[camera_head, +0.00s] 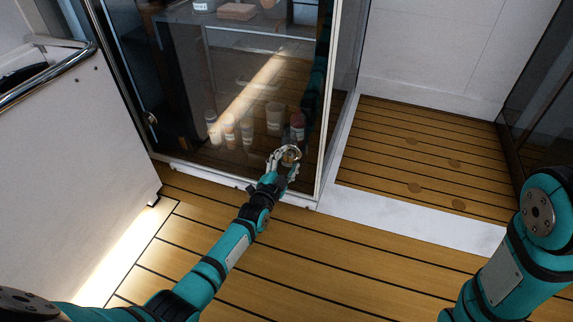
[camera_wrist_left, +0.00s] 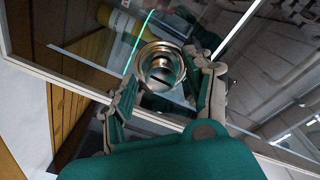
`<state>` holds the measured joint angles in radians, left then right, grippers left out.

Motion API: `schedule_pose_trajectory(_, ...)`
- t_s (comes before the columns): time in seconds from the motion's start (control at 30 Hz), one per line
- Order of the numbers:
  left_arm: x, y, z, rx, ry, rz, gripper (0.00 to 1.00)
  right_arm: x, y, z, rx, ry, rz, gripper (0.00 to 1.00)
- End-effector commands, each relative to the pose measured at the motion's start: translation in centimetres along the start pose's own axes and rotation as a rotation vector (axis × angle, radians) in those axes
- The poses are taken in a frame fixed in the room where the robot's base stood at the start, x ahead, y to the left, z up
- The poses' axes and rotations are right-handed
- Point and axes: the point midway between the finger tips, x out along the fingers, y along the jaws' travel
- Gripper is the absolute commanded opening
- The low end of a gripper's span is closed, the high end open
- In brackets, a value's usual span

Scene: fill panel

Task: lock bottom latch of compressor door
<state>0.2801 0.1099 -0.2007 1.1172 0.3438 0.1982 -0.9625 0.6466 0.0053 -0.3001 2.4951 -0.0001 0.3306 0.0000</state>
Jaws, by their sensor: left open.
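The compressor door (camera_head: 225,110) is a dark glass panel with a pale frame, and it looks closed. Its bottom latch (camera_wrist_left: 161,66) is a round metal ring with a slotted knob inside, low on the glass. In the head view the latch (camera_head: 290,155) is partly covered by my left gripper (camera_head: 286,154). In the left wrist view the fingers of my left gripper (camera_wrist_left: 165,82) stand open on either side of the latch. I cannot tell whether they touch it. Of my right arm only teal links show at the right edge; its gripper is out of view.
Several bottles and cups (camera_head: 245,125) show behind the glass. A white cabinet with a chrome rail (camera_head: 55,75) stands at the left. The plank floor (camera_head: 300,260) in front is clear, and a recess with a white sill (camera_head: 425,215) lies at the right.

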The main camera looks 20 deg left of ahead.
Motion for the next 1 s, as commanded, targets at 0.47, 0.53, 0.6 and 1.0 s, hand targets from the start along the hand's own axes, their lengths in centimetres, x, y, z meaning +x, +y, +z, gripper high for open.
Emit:
schedule_pose_trajectory(0.47, -0.02, -0.02, -0.02, 0.0, 0.0, 0.0, 0.15, 0.03, 0.0, 0.01, 0.0, 0.0, 0.0, 0.53)
schedule_pose_trajectory(0.53, -0.03, -0.01, -0.02, 0.0, 0.0, 0.0, 0.06, 0.02, -0.01, 0.01, 0.0, 0.0, 0.0, 0.53)
schedule_pose_trajectory(0.6, -0.03, 0.01, -0.02, 0.0, 0.0, 0.0, 0.0, 0.02, -0.01, 0.01, 0.0, 0.0, 0.0, 0.53)
schedule_pose_trajectory(1.0, -0.05, 0.06, -0.03, -0.082, 0.003, -0.001, 0.0, 0.15, 0.06, 0.12, 0.001, -0.001, 0.001, 0.53)
